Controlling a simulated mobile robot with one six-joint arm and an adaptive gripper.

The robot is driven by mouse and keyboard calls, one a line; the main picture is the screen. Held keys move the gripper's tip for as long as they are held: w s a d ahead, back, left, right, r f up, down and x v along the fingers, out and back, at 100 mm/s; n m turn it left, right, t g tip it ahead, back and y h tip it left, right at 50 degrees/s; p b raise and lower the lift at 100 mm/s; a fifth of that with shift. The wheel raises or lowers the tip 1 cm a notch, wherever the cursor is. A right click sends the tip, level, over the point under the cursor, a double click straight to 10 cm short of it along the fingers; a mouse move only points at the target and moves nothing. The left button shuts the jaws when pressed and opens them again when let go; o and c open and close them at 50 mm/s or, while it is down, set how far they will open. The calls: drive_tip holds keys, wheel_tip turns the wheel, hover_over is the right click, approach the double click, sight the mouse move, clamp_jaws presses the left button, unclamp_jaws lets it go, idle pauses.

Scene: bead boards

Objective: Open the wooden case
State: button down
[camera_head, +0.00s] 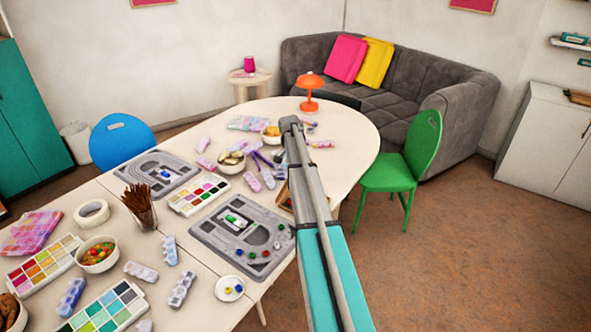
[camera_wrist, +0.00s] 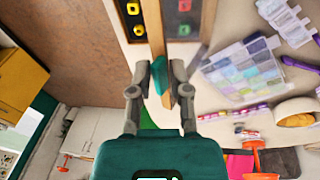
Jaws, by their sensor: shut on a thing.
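The wooden case shows at the top of the wrist view, with dark compartments on both sides holding red, yellow and green pieces. Between them a pale wooden strip, the case's lid (camera_wrist: 155,28) seen nearly edge-on, runs down between my fingers. My gripper (camera_wrist: 162,77) is shut on this lid, with a small teal piece also between the fingertips. In the head view only a brown edge of the wooden case (camera_head: 283,197) shows left of my arm. My arm hides the rest, and my gripper is not visible there.
Close left of the case lies a grey bead board (camera_head: 243,232). A paint set (camera_head: 199,194), several pale bead boxes and a white bowl (camera_head: 231,162) crowd the table. An orange lamp (camera_head: 310,92) stands at the far end. A green chair (camera_head: 405,172) stands at the right.

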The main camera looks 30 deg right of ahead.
drive_tip(key=shift+w, duration=0.1)
drive_tip(key=shift+w+a+r+g+h, duration=0.2)
drive_tip(key=shift+w+g, duration=0.15)
drive_tip(key=shift+w, duration=0.15)
drive_tip(key=shift+w+a+r+g+h, duration=0.1)
drive_tip(key=shift+w+a+g, duration=0.2)
drive_tip(key=shift+w, duration=0.25)
drive_tip(key=shift+w+a+r+g+h, duration=0.1)
drive_tip(key=shift+w+a+g, duration=0.05)
drive_tip(key=shift+w+g, duration=0.3)
drive_tip(key=shift+w, duration=0.1)
drive_tip(key=shift+w+a+g+h+b, duration=0.15)
drive_tip(key=shift+w+a+g+b, duration=0.15)
drive_tip(key=shift+w, duration=0.25)
drive_tip(key=shift+w+a+g+h+b, duration=0.15)
drive_tip(key=shift+w+g, duration=0.15)
drive_tip(key=shift+w, duration=0.25)
drive_tip(key=shift+w+a+g+h+b, duration=0.1)
drive_tip(key=shift+w+a+g+b, duration=0.2)
drive_tip(key=shift+w, duration=0.25)
